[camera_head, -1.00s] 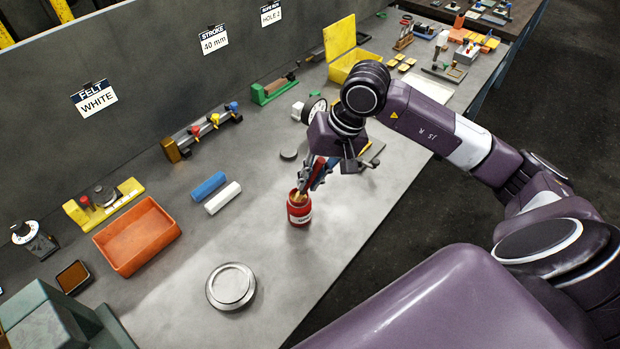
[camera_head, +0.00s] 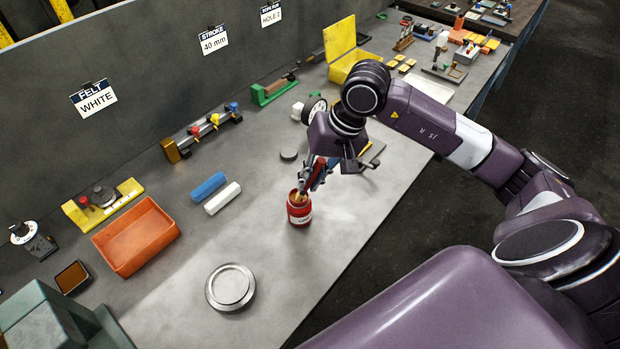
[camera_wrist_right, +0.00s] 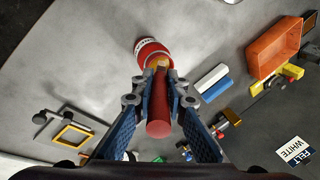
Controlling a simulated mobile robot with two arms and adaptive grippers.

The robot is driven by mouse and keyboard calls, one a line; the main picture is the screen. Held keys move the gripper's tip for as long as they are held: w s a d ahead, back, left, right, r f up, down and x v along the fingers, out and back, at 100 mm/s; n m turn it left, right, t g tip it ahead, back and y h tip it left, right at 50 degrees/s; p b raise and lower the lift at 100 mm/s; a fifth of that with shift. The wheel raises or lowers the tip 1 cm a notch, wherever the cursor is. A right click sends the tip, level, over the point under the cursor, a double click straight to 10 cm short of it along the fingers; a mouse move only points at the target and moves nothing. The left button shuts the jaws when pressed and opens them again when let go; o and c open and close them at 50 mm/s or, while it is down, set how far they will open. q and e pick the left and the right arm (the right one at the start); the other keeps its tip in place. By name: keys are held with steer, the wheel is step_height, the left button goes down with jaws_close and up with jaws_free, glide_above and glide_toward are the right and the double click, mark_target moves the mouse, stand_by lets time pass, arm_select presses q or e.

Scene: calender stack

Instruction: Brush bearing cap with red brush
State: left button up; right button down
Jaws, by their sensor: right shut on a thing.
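My right gripper (camera_head: 314,180) is shut on the handle of the red brush, above a small red pot (camera_head: 299,211) with a white label. In the right wrist view the brush (camera_wrist_right: 158,118) lies between the two fingers, its far end reaching the mouth of the pot (camera_wrist_right: 150,50). How deep its tip sits inside is hidden. A round, flat silver disc (camera_head: 230,287), which looks like the bearing cap, lies on the bench at the front, left of the pot and clear of the gripper. My left gripper is not in view.
A blue bar (camera_head: 208,186) and a white bar (camera_head: 222,198) lie left of the pot. An orange tray (camera_head: 137,263) stands farther left. A dial gauge (camera_head: 313,108) and a small grey disc (camera_head: 289,155) are behind the gripper. Bench between pot and silver disc is clear.

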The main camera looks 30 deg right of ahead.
steer(key=shift+s+f, duration=0.1)
steer(key=shift+r+p, duration=0.4)
steer(key=shift+r, duration=0.45)
steer(key=shift+r+p, duration=1.05)
steer(key=shift+r, duration=1.65)
steer(key=s+a+f+n+g+b, duration=0.1)
steer(key=s+a+f+n+b, duration=0.2)
steer(key=s+a, duration=0.3)
steer(key=s+n+b, duration=0.1)
steer(key=s, duration=0.2)
steer(key=shift+s+a+y, duration=0.25)
steer(key=shift+a+y, duration=0.15)
steer(key=c, duration=2.5)
jaws_free()
steer(key=shift+c, duration=0.2)
jaws_close()
